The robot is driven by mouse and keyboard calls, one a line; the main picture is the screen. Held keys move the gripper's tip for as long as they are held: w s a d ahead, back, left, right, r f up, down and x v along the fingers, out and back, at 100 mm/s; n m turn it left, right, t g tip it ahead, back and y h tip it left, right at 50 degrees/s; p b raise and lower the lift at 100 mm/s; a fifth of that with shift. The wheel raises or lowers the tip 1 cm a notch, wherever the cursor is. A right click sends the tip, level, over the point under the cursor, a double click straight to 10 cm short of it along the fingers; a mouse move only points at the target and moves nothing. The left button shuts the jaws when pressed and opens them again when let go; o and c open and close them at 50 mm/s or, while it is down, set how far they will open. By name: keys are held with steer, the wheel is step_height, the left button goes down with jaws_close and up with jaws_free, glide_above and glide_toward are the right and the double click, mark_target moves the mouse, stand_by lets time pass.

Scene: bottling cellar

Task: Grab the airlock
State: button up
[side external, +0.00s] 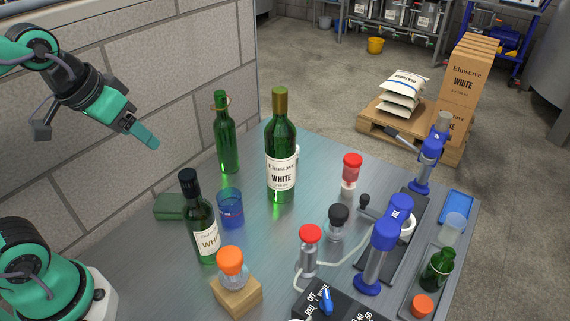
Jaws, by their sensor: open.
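My gripper (145,136) is open and empty at the upper left, in the air above the table and well apart from everything on it. Several small capped pieces could be the airlock; I cannot tell which for certain. A clear piece with an orange cap (231,263) stands upright on a wooden block (237,298) at the front. A red-topped piece with a white lower part (351,172) stands farther back. A black-capped clear piece (338,219) and a red-capped grey piece (309,243) stand near the middle right.
Two tall green bottles (226,140) (280,150) and a shorter dark one (203,225) stand upright around a blue glass (230,207). A green block (169,206) lies by the wall. Blue-topped stands (382,250) and a tray (412,291) fill the right.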

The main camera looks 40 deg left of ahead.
mark_target(353, 157)
steer(key=w+d+r+n, duration=0.1)
steer(key=w+d, duration=0.3)
steer(key=w, duration=0.4)
steer(key=w+d+r+n+g, duration=0.1)
steer(key=w+d+r, duration=0.1)
steer(key=w, duration=0.7)
steer(key=w+d+r+n+g, duration=0.1)
steer(key=w+d, duration=0.4)
steer(key=w, duration=0.4)
steer(key=shift+w+d+r+h, duration=0.2)
steer(key=shift+d+r+h, duration=0.1)
steer(key=shift+r+h, duration=0.1)
steer(key=w+d+f+n+g, duration=0.1)
steer(key=w+d+f, duration=0.2)
steer(key=f, duration=0.3)
steer(key=w+d+f+n+g, duration=0.1)
steer(key=w+d+f, duration=0.2)
steer(key=d+f, duration=0.3)
steer(key=w+d+f+g, duration=0.1)
steer(key=w+d+f, duration=0.2)
steer(key=d+f, duration=0.2)
steer(key=shift+w+d+f+n+y, duration=0.15)
steer(key=shift+f+n+y, duration=0.05)
steer(key=shift+f, duration=0.35)
steer(key=shift+w+d+f+n+y, duration=0.1)
steer(key=shift+w+f+n+y, duration=0.1)
steer(key=shift+f, duration=0.35)
steer(key=shift+s+d+f, duration=0.1)
steer(key=shift+d+f, duration=0.1)
steer(key=shift+f, duration=1.4)
